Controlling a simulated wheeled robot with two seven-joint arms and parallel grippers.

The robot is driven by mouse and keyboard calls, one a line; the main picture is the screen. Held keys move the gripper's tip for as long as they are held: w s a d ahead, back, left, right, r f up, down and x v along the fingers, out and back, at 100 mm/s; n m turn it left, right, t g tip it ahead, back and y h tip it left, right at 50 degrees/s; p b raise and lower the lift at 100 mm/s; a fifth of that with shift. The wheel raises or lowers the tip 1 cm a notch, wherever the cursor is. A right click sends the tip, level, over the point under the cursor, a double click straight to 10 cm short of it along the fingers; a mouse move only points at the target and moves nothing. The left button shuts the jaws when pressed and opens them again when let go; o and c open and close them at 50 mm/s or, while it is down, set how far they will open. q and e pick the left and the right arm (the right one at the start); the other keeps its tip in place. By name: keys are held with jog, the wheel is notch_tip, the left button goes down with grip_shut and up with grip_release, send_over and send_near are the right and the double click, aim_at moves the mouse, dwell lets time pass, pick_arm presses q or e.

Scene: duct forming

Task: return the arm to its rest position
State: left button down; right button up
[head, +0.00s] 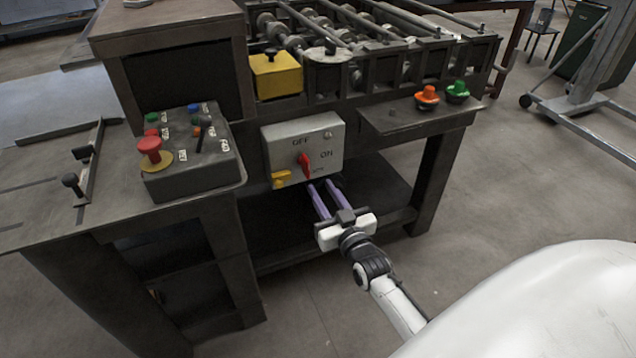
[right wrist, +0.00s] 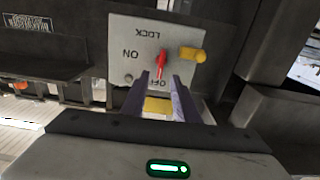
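My right gripper (head: 325,186) comes in from the lower right in the head view. Its two purple fingers are parallel with a gap between them, and nothing is held. The fingertips show near the lower edge of a grey switch box (head: 325,138) with OFF, ON and LOCK labels. A red rotary handle (head: 304,163) is on the box's face. In the right wrist view the box appears upside down, with the red handle (right wrist: 162,66) just beyond the fingertips (right wrist: 157,80); I cannot tell whether they touch. My left gripper is not in view.
A control box (head: 190,160) with a red mushroom button (head: 151,152) stands on the left bench. A yellow block (head: 277,75) and a roller machine (head: 370,45) are behind. Orange (head: 427,97) and green (head: 458,91) buttons sit on the right ledge.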

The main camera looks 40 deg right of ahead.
dwell(0.5)
jog(key=s+a+f+n+g+y, duration=0.2)
jog(key=s+a+f, duration=0.5)
jog(key=s+a, duration=0.4)
jog(key=s+a+f+n+g+y, duration=0.2)
jog(key=s+a+f+g+y, duration=0.2)
jog(key=s+a, duration=0.7)
jog(key=s+f+g, duration=0.2)
jog(key=s+f, duration=0.2)
jog(key=shift+s+n+g+y, duration=0.15)
jog(key=shift+n+g+y, duration=0.15)
jog(key=shift+g+y, duration=0.1)
